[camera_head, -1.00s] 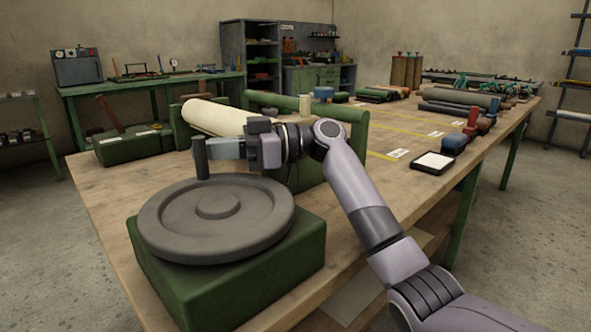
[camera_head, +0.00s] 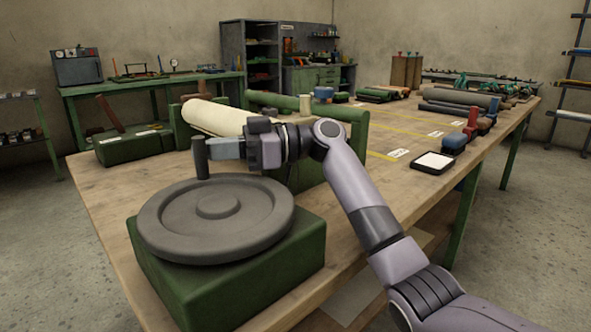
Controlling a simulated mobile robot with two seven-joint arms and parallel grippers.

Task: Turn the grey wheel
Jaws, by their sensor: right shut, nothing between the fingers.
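The grey wheel (camera_head: 175,217) lies flat on top of a green block (camera_head: 255,285) at the front left of the workbench. It has a raised hub in the middle and an upright dark grey handle (camera_head: 201,160) at its far rim. My right gripper (camera_head: 212,149) is at the handle, its fingertips at the handle's right side in this view. It is shut with nothing held. Whether the fingertips touch the handle I cannot tell. My left gripper is not in view.
Behind my gripper, a cream roll (camera_head: 215,117) lies in a green stand. A green box with a lever (camera_head: 133,145) stands at the left. A dark tray with a white top (camera_head: 433,162) and several dark rolls lie to the right. Bare wood (camera_head: 110,190) shows left of the wheel.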

